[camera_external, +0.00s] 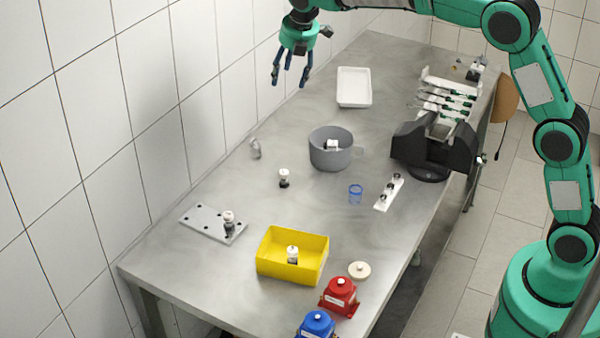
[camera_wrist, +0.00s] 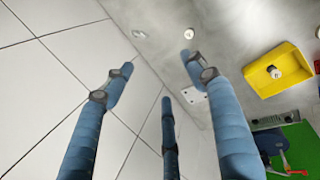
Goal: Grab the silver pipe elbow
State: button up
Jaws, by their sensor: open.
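The silver pipe elbow (camera_external: 255,148) is a small grey curved piece on the steel table beside the tiled wall. In the wrist view, a small silver piece near the top (camera_wrist: 139,34), beside the wall, appears to be the same elbow. My gripper (camera_external: 290,82) is open and empty, high above the table at its far left side, well apart from the elbow. Its three blue fingers (camera_wrist: 160,78) are spread in the wrist view, and nothing lies between them.
A grey pot (camera_external: 322,158) stands right of the elbow, and a small black-and-white fitting (camera_external: 284,178) stands nearer. A plate with holes (camera_external: 200,222) and a yellow bin (camera_external: 270,268) are at the near end. A white tray (camera_external: 354,87) lies farther back. The tiled wall (camera_external: 130,140) borders the left edge.

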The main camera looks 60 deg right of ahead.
jog(key=w+d+f+n, duration=0.3)
jog(key=w+f, duration=0.5)
jog(key=f, duration=0.3)
jog(key=w+d+f+n+g, duration=0.1)
jog(key=w+d+f+n, duration=0.3)
jog(key=w+f, duration=0.5)
notch_tip(320, 180, down, 3)
jog(key=shift+r+n+h, duration=0.2)
jog(key=shift+n+h, duration=0.1)
jog(key=shift+n, duration=0.3)
jog(key=shift+f, duration=0.15)
jog(key=b, duration=0.2)
send_over(254, 144)
jog(key=s+a, duration=0.1)
jog(key=shift+a+f, duration=0.2)
jog(key=shift+f, duration=3.75)
jog(key=shift+f, duration=0.15)
jog(key=shift+b+x, duration=0.45)
jog(key=shift+x, duration=2)
jog(key=shift+s+d, duration=0.1)
jog(key=shift+s, duration=0.05)
